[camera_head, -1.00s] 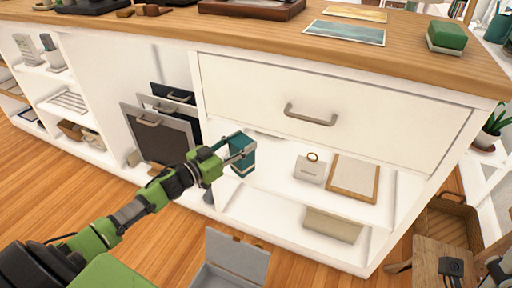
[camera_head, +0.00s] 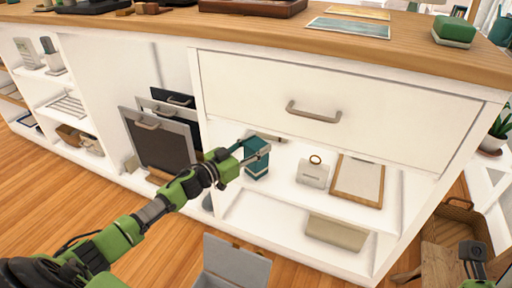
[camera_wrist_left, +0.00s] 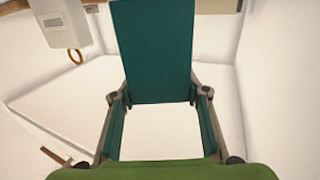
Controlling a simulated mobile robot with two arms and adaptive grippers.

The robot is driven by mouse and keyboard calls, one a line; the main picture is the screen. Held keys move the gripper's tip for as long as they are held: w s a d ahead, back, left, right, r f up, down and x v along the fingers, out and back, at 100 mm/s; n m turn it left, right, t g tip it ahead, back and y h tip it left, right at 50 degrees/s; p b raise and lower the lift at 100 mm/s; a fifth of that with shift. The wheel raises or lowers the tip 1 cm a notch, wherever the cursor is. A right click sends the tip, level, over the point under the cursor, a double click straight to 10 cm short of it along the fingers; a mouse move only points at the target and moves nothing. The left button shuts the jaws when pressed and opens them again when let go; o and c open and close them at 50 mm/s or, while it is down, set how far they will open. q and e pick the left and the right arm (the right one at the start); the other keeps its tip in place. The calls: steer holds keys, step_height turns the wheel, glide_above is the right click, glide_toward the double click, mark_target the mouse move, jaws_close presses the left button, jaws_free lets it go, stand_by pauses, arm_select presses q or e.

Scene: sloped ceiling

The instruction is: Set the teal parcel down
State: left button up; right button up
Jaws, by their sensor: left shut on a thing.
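The teal parcel (camera_head: 257,160) is a small box in the head view, at the open upper shelf (camera_head: 285,198) below the wide drawer. My left gripper (camera_head: 250,153) is shut on it, and the arm reaches in from the lower left. In the left wrist view the parcel (camera_wrist_left: 152,45) stands out as a flat teal face between the two fingers (camera_wrist_left: 156,97). I cannot tell whether its underside touches the shelf. Part of what looks like my right arm (camera_head: 475,262) shows at the lower right edge; its fingers cannot be made out.
On the shelf, a white tagged box (camera_head: 313,173) with a ring and a clipboard (camera_head: 358,180) lie to the right of the parcel. Dark upright panels (camera_head: 165,140) stand to the left. A beige box (camera_head: 337,232) is on the shelf below. A grey open box (camera_head: 235,265) is on the floor.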

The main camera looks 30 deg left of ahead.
arm_select(q)
steer(key=o, duration=1.6)
steer(key=shift+f, duration=0.1)
